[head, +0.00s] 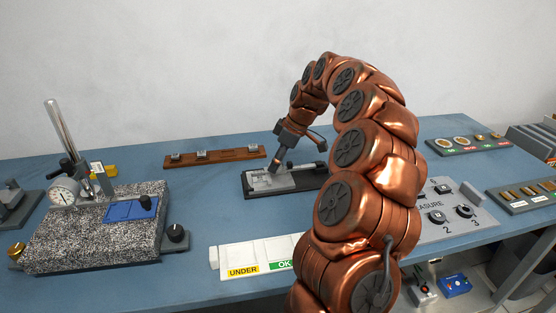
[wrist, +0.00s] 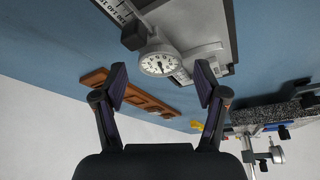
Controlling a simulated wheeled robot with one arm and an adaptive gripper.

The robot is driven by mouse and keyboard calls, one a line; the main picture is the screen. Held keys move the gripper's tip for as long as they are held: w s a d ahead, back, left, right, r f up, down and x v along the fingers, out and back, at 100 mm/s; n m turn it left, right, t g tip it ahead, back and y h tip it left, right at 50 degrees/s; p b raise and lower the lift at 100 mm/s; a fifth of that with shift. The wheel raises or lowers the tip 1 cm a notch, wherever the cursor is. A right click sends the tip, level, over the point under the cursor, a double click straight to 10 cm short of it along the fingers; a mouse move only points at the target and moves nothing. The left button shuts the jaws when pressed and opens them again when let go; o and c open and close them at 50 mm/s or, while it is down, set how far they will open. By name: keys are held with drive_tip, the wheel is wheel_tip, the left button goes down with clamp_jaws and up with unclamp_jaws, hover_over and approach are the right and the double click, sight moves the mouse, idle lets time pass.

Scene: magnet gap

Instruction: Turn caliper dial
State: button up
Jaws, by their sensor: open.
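The caliper's round white dial (wrist: 158,62) shows in the wrist view, with a dark needle and a grey body around it. The caliper lies on a dark-edged tray (head: 250,193) in the middle of the bench, beside a printed scale (wrist: 115,10). My gripper (wrist: 160,80) is open and empty, its two dark fingers spread to either side of the dial in the picture. I cannot tell how far the fingertips are from the dial. In the head view my gripper (head: 274,163) is over the tray's left part and hides the dial.
A wooden rack (head: 215,157) with small metal blocks lies behind to the left. A granite plate (head: 95,235) with a gauge stand is at the left. A white bin strip (head: 250,252) labelled UNDER and OK is in front. A grey control box (head: 455,212) stands at the right.

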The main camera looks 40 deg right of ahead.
drive_tip(key=v, duration=1.2)
idle(1.2)
drive_tip(key=s+a+g, duration=0.1)
drive_tip(key=s+a, duration=0.1)
drive_tip(key=a, duration=1)
drive_tip(key=s+a+f+m+g, duration=0.1)
drive_tip(key=s+a+f, duration=0.1)
drive_tip(key=s+a, duration=0.3)
drive_tip(key=s+a+f+m+g+h, duration=0.1)
drive_tip(key=s+a+f, duration=0.2)
drive_tip(key=s+a, duration=0.2)
drive_tip(key=s+a+f+m+g, duration=0.1)
drive_tip(key=s+a+f, duration=0.2)
drive_tip(key=s, duration=0.6)
drive_tip(key=shift+s+a+f+m+g, duration=0.1)
drive_tip(key=shift+s+a+m+g, duration=0.1)
drive_tip(key=shift+a, duration=0.45)
drive_tip(key=shift+s+a+f+m+g, duration=0.1)
drive_tip(key=shift+s+a+m, duration=0.1)
drive_tip(key=shift+a, duration=0.5)
drive_tip(key=s+f+m+g+h, duration=0.2)
drive_tip(key=s+f+m, duration=0.35)
drive_tip(key=s, duration=0.75)
wheel_tip(320, 180, up, 13)
drive_tip(key=n+t+p, duration=0.1)
drive_tip(key=p, duration=1.2)
drive_tip(key=shift+w+r+p, duration=0.2)
drive_tip(key=shift+w+p, duration=0.15)
